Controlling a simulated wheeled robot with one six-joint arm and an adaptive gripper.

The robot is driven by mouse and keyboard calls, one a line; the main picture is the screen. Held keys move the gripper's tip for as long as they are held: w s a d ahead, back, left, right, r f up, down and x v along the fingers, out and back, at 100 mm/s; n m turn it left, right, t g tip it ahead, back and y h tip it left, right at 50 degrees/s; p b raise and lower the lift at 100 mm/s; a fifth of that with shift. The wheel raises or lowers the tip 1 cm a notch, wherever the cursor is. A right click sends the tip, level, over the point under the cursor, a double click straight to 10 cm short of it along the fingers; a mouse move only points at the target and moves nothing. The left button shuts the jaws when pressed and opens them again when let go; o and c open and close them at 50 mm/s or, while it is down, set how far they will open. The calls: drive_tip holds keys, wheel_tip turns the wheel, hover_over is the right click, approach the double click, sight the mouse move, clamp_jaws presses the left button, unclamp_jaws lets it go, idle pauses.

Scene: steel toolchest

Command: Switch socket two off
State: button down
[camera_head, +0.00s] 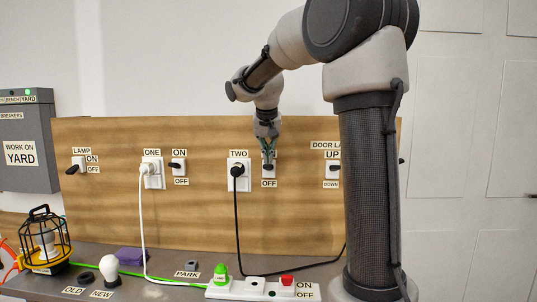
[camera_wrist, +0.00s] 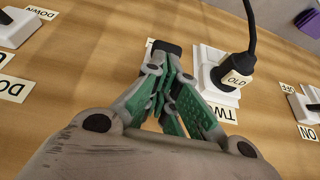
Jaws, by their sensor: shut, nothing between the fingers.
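Socket two (camera_head: 237,163) is a white outlet on the wooden board, with a black plug and cord in it. Its switch (camera_head: 268,166) is just to the right, with a dark lever low on the plate above an OFF label (camera_head: 268,183). My gripper (camera_head: 267,152) is shut and empty, its green fingers right in front of the upper part of this switch, hiding any label above. In the wrist view the fingers (camera_wrist: 168,75) point at the dark lever (camera_wrist: 160,48); contact is unclear. The plug (camera_wrist: 235,72) there bears an OLD tag.
Socket one (camera_head: 152,170) with a white plug and its switch (camera_head: 177,166) are to the left. A door switch (camera_head: 333,169) is to the right. A power strip (camera_head: 250,288), bulb (camera_head: 109,270) and caged lamp (camera_head: 44,244) stand on the bench below.

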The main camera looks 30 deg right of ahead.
sight(269, 168)
drive_tip(key=shift+s, duration=0.1)
drive_tip(key=shift+s+a+f+t+h, duration=0.4)
drive_tip(key=shift+t+h, duration=0.2)
drive_tip(key=shift+t, duration=0.3)
drive_tip(key=shift+s+a+f, duration=0.25)
drive_tip(key=shift+s+f, duration=0.15)
drive_tip(key=shift+f, duration=0.35)
drive_tip(key=shift+s+a+f, duration=0.2)
drive_tip(key=shift+s+f, duration=0.2)
drive_tip(key=shift+f, duration=0.35)
drive_tip(key=shift+w+d, duration=0.1)
